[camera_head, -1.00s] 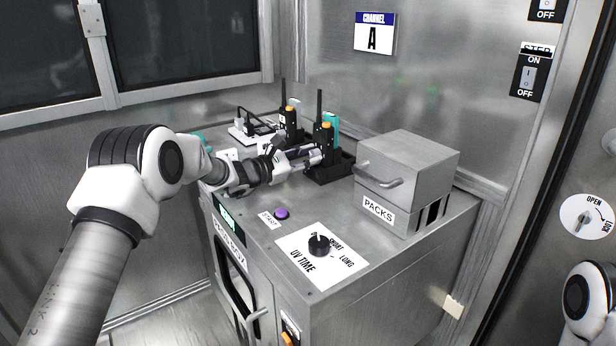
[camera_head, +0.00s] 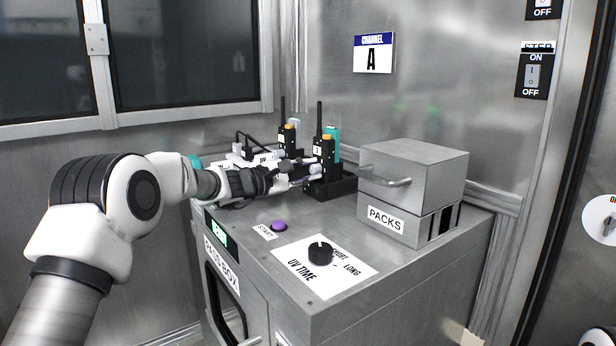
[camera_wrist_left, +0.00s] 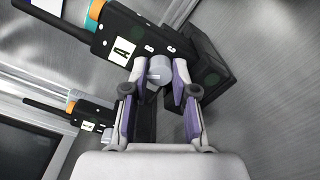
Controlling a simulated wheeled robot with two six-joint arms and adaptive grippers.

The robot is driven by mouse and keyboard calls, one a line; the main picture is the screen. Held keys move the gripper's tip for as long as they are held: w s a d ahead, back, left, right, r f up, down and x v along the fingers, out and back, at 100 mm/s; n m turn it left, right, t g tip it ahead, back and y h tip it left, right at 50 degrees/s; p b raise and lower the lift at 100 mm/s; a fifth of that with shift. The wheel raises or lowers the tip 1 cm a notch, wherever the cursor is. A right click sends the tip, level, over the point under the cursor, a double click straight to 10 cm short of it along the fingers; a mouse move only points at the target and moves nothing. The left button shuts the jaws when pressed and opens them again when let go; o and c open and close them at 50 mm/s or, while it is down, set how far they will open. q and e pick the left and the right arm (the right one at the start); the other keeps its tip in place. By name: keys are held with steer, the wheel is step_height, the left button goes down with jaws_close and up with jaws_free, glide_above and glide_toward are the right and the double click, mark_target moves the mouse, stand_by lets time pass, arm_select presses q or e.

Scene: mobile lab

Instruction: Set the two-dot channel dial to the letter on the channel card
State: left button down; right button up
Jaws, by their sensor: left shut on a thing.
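The channel card (camera_head: 374,54) on the back wall reads A. Two black radios with orange and teal tops stand in black holders on the bench; the nearer one (camera_head: 327,147) is in front of my left gripper (camera_head: 308,174). The dial's pointer is too small to read. The other radio (camera_wrist_left: 92,116) stands apart. My right gripper is out of view.
A metal PACKS box (camera_head: 412,172) stands close to the right of the radios. A purple START button (camera_head: 279,226) and a black UV TIME knob (camera_head: 320,252) are on the bench top in front. A white device with cables (camera_head: 240,152) lies behind my left arm.

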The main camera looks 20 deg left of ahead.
arm_select(q)
steer(key=c, duration=0.9)
jaws_free()
steer(key=v, duration=0.8)
steer(key=shift+d, duration=0.1)
